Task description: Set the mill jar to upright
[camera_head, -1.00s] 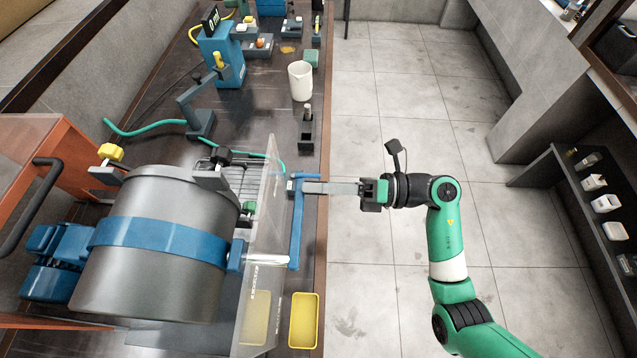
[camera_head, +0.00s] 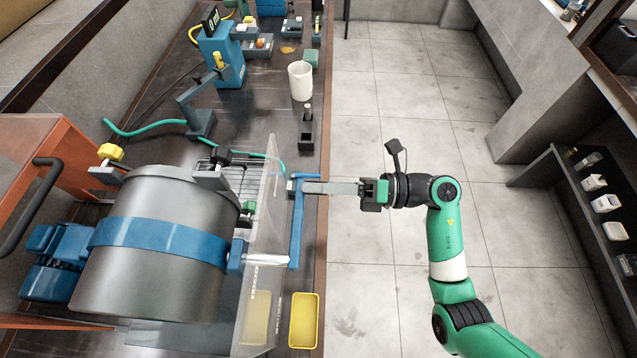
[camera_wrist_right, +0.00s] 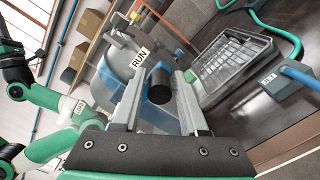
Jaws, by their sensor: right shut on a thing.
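The mill jar (camera_head: 150,278) is a large grey drum with a blue band (camera_head: 160,238) around its middle, at the lower left of the head view. Its exact tilt is hard to judge. A silver shaft joins its right side to a blue crank (camera_head: 297,225) outside a clear panel. My right gripper (camera_head: 304,187) is at the crank's far end, its fingers level and pointing left. In the wrist view its fingers are shut on the black crank knob (camera_wrist_right: 159,86), with the jar behind. My left gripper is not in view.
A clear upright panel (camera_head: 262,215) stands between jar and crank. A yellow tray (camera_head: 304,320) lies near the bench edge below the crank. A white beaker (camera_head: 300,82) and a small dark holder (camera_head: 306,135) stand farther along the bench. Floor to the right is open.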

